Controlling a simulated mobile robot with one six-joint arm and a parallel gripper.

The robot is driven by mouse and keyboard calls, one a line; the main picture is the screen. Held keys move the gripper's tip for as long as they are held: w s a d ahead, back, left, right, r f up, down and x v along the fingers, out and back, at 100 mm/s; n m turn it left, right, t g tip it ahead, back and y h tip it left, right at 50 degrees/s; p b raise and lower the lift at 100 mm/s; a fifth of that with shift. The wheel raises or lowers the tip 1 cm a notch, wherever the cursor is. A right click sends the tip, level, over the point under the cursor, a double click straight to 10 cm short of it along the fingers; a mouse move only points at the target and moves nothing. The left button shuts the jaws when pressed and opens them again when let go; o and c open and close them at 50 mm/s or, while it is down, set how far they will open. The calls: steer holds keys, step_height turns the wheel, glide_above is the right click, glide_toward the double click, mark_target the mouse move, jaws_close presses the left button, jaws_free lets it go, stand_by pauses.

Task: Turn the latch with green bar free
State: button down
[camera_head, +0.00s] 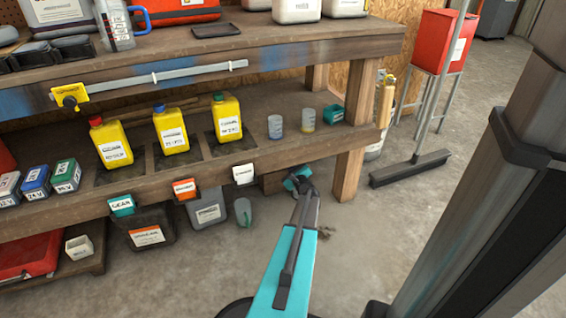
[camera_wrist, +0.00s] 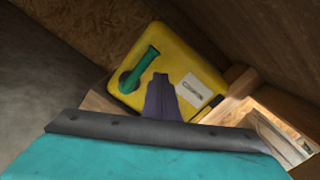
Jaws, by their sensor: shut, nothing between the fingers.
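In the wrist view, a yellow plate (camera_wrist: 190,58) carries a green bar (camera_wrist: 142,68) and a white label (camera_wrist: 194,88). The bar lies slanted, its lower end at a dark round pivot on the plate's left side. This latch does not show in the head view. My gripper (camera_wrist: 164,78) is shut and empty. Its dark fingers overlap the lower middle of the plate, to the right of the bar's pivot. I cannot tell whether they touch the plate. In the head view my wrist (camera_head: 298,178) is low beneath the bench's lower shelf, and the fingertips are hidden.
Wooden boards (camera_wrist: 236,90) flank the latch closely on the right. The lower shelf (camera_head: 275,153) overhangs my wrist, with a bench leg (camera_head: 349,175) just to its right. Yellow bottles (camera_head: 170,132) stand on the shelf.

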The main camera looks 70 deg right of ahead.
steer(key=s+a+p, duration=0.3)
steer(key=s+a, duration=0.2)
steer(key=s, duration=0.4)
steer(key=shift+s+a+p, duration=0.15)
steer(key=shift+s+p, duration=0.15)
steer(key=shift+s, duration=0.05)
steer(key=shift+f, duration=0.1)
stand_by(0.3)
